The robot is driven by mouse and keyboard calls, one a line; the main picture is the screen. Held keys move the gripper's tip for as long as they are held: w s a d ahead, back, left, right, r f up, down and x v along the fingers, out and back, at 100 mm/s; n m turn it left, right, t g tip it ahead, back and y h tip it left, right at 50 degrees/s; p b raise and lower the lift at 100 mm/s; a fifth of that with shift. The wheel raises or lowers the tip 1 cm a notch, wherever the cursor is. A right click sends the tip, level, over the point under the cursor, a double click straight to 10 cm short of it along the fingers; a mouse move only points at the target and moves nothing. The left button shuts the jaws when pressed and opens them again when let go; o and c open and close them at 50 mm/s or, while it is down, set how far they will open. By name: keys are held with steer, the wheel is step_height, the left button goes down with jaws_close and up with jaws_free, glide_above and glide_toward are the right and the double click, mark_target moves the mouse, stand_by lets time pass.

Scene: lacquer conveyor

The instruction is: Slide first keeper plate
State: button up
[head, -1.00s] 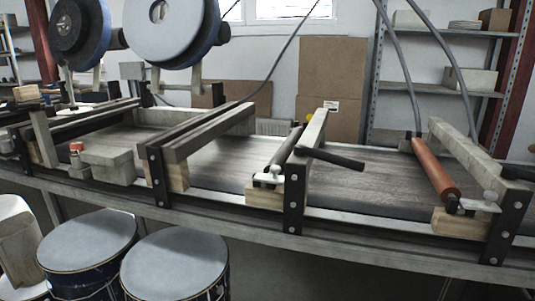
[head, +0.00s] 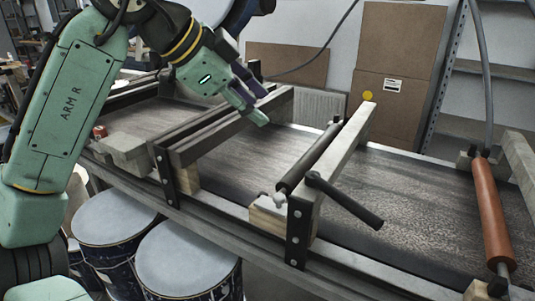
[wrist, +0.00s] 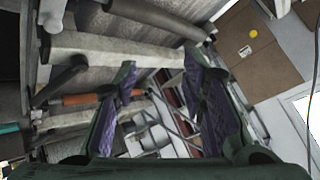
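A dark roller (head: 308,160) lies across the conveyor beside a pale crossbar (head: 343,148). At its near end a small light metal piece with a rounded knob (head: 282,199), possibly a keeper plate, sits on a wooden block (head: 268,215). An orange roller (head: 490,215) lies at the right; the fitting at its near end is partly cut off. My gripper (head: 256,104) is above the conveyor, left of the dark roller and apart from it. In the wrist view its two purple-padded fingers (wrist: 162,68) are spread with nothing held between them.
A black rod (head: 345,200) sticks out right of the pale crossbar. A grey double crossbar (head: 225,125) spans the belt below my gripper. Blue drums (head: 188,262) stand below the near rail; cardboard (head: 400,50) stands behind.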

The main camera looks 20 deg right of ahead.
mark_target(278, 196)
steer(key=s+a+f+m+g+y, duration=0.1)
steer(key=s+a+m+g+y, duration=0.1)
steer(key=s+g+y, duration=0.4)
steer(key=shift+t+h, duration=0.3)
steer(key=shift+h, duration=0.6)
steer(key=x, duration=0.7)
steer(key=s+x, duration=0.1)
steer(key=x, duration=0.3)
steer(key=shift+a, duration=0.2)
jaws_close()
